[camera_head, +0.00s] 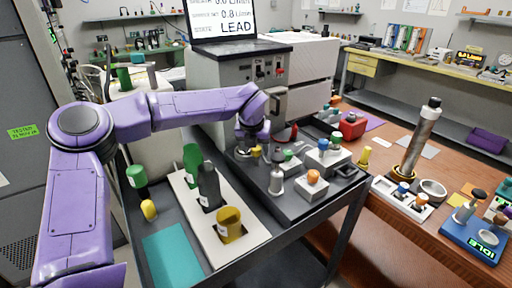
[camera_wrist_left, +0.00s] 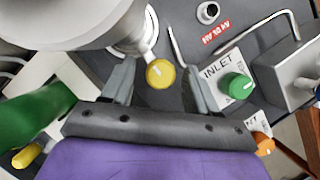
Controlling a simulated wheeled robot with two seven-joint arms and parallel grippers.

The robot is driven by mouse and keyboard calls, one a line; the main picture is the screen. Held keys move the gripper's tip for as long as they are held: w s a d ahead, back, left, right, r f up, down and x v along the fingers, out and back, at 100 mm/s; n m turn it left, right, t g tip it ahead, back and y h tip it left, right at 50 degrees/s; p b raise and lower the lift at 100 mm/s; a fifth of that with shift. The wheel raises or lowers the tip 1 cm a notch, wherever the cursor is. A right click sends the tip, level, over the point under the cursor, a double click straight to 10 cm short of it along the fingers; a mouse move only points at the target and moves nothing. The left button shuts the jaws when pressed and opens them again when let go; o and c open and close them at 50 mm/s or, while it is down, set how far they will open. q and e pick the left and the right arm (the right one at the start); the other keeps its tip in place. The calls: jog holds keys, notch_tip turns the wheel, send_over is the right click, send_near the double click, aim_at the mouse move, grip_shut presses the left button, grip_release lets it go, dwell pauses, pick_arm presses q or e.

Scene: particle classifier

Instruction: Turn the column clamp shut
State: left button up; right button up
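A yellow knob (camera_wrist_left: 160,73) with a white mark sits beside a round metal fitting (camera_wrist_left: 132,30) in the left wrist view. It looks like the column clamp's knob, though no label shows. It also shows small in the head view (camera_head: 256,152). My left gripper (camera_wrist_left: 156,66) is open, its two fingers on either side of the yellow knob with a gap at each side; it does not grip the knob. In the head view the left gripper (camera_head: 250,145) is at the instrument's front, partly hidden by its own wrist. My right gripper is not in view.
A green INLET knob (camera_wrist_left: 237,86) and an orange knob (camera_wrist_left: 262,122) are close to the right finger. A bent metal rod (camera_wrist_left: 250,27) rises nearby. Green and dark bottles (camera_head: 208,185) stand on the cart. A metal column (camera_head: 420,140) stands on the right-hand bench.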

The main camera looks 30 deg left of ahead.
pick_arm(q)
jog(key=v, duration=1)
jog(key=shift+r, duration=0.2)
jog(key=shift+s, duration=0.15)
